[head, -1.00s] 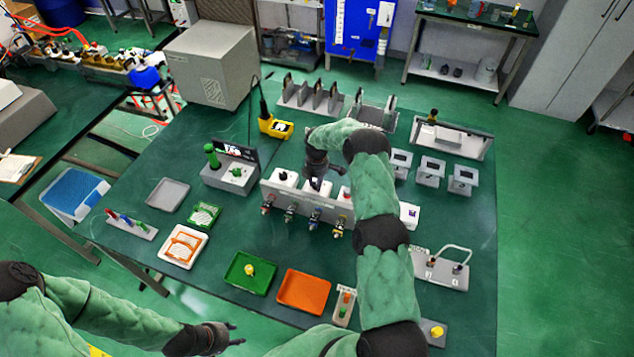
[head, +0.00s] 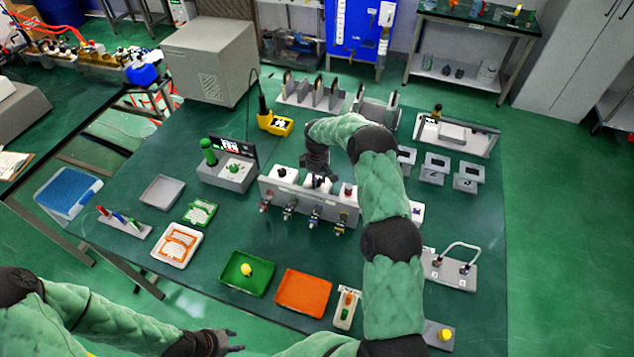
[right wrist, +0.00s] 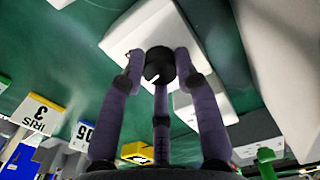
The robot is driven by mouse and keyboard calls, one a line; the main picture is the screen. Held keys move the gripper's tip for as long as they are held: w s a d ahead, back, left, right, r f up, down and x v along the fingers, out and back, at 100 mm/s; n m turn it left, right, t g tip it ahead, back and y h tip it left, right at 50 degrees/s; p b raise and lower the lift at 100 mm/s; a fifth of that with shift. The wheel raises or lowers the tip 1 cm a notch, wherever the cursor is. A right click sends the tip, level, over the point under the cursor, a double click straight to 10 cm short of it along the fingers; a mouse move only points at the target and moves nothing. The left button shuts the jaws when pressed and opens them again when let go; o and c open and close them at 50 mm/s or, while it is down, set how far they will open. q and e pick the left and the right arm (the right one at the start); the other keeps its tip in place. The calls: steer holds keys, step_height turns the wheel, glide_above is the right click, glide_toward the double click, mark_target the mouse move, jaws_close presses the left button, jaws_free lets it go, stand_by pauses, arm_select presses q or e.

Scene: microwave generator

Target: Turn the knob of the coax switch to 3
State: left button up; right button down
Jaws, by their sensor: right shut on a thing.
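The black knob (right wrist: 158,66) shows in the right wrist view on a white box (right wrist: 140,32). A white pointer mark shows on the knob's face. My right gripper (right wrist: 160,75) has its fingers closed around the knob. In the head view my right gripper (head: 318,172) is at the grey rack of white blocks (head: 308,201), over its middle, and hides most of the knob there. The numbers around the knob cannot be read. My left gripper (head: 232,342) is open and empty near the front edge of the table.
Connectors hang along the rack's front. A grey device with a green knob (head: 235,168) stands left of the rack, and a yellow meter (head: 277,125) lies behind it. Green (head: 233,285) and orange (head: 300,303) trays lie in front. Small grey stands (head: 436,167) are to the right.

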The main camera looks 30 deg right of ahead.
steer(key=m+b, duration=0.1)
steer(key=m, duration=0.2)
steer(key=shift+s+d+f, duration=0.1)
steer(key=shift+f, duration=0.05)
steer(key=m+b, duration=0.1)
steer(key=m, duration=0.2)
steer(key=shift+m, duration=0.3)
steer(key=m+b, duration=0.2)
steer(key=m, duration=0.3)
steer(key=shift+m, duration=0.3)
steer(key=shift+s, duration=0.1)
steer(key=c, duration=0.9)
jaws_free()
steer(key=shift+c, duration=0.2)
steer(key=shift+o, duration=0.2)
